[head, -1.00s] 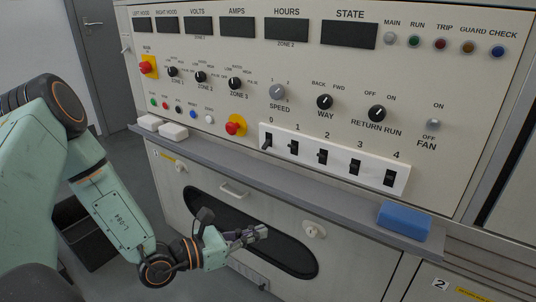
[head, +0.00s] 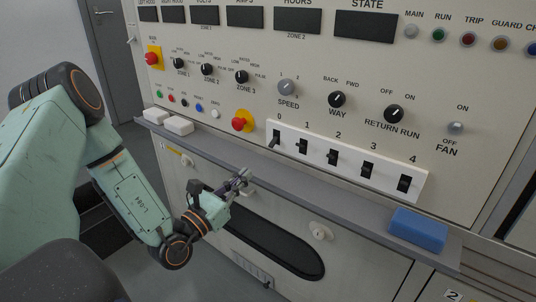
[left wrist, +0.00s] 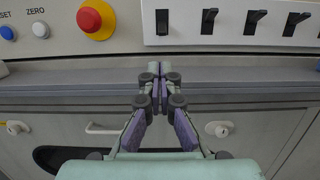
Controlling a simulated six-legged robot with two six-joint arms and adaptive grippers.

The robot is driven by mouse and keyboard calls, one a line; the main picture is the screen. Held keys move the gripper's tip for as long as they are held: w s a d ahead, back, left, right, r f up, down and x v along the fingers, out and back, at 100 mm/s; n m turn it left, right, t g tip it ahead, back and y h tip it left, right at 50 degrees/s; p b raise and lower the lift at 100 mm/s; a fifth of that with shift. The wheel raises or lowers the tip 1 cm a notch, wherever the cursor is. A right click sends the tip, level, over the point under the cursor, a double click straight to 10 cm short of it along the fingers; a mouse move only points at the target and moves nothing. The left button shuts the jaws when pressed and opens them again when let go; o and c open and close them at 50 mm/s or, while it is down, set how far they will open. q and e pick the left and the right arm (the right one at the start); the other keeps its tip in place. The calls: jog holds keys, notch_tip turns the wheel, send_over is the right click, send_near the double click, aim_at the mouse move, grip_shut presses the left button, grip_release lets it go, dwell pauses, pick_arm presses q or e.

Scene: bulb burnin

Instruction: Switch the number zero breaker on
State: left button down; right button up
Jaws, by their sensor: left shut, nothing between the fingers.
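The number zero breaker (head: 275,139) is the leftmost black toggle on the white breaker strip (head: 383,176), under the label 0. It also shows in the left wrist view (left wrist: 162,22), above and ahead of my fingers. Its lever juts out toward the lower left in the head view. My left gripper (head: 243,177) is shut and empty, just in front of the grey ledge, below and left of the breaker, apart from it. In the left wrist view the closed fingers (left wrist: 160,68) point up at the panel. My right gripper is not in view.
A red button (head: 239,122) on a yellow plate sits left of the strip. The grey ledge (head: 330,193) juts out below it, with white blocks (head: 179,125) at left and a blue block (head: 419,229) at right. A door handle (left wrist: 103,129) lies below the ledge.

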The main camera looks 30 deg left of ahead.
aim_at(275, 146)
pick_arm(q)
jog(key=b+x, duration=0.3)
jog(key=x, duration=0.7)
jog(key=shift+d, duration=0.1)
dwell(0.3)
